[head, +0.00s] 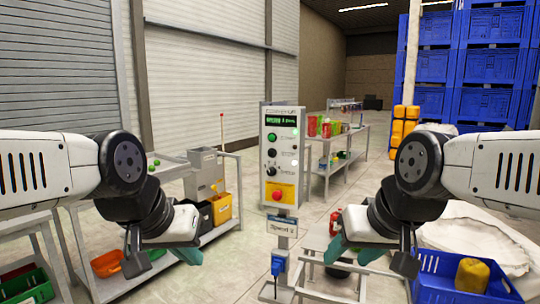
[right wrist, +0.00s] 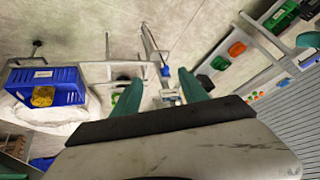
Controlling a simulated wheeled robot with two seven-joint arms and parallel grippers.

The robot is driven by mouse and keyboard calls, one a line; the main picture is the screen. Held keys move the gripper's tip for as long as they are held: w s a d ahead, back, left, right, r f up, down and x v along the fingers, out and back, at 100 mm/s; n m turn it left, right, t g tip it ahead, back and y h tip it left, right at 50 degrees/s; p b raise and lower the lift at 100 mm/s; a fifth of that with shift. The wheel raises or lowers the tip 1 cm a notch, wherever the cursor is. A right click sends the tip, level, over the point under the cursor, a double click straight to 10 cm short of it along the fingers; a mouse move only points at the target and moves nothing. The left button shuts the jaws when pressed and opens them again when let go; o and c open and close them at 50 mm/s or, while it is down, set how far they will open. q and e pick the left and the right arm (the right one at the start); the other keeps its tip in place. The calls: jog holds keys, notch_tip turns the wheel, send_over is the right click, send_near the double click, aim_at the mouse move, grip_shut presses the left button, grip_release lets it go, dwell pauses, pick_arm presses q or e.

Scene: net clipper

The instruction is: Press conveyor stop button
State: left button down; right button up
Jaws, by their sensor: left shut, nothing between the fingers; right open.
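A grey control panel (head: 298,160) stands upright on a post in the middle of the head view. It has a lit green display (head: 281,121) on top, a green button (head: 272,137) and dark knobs below. A red button (head: 277,194) sits on a yellow plate at its lower part. My left gripper (head: 188,252) is shut and empty, left of and below the panel. My right gripper (head: 354,252) is open and empty, right of and below the panel; its teal fingers also show in the right wrist view (right wrist: 160,92). Neither gripper touches the panel.
A blue device (head: 277,265) hangs on the panel's post. A blue crate (head: 440,283) with a yellow item (head: 473,275) stands at the lower right beside white sacks. Grey shelving with bins, including an orange tray (head: 107,264), is at left. Blue crates (head: 490,65) are stacked at the back right.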

jog(key=shift+c, duration=0.2)
grip_shut()
dwell(1.5)
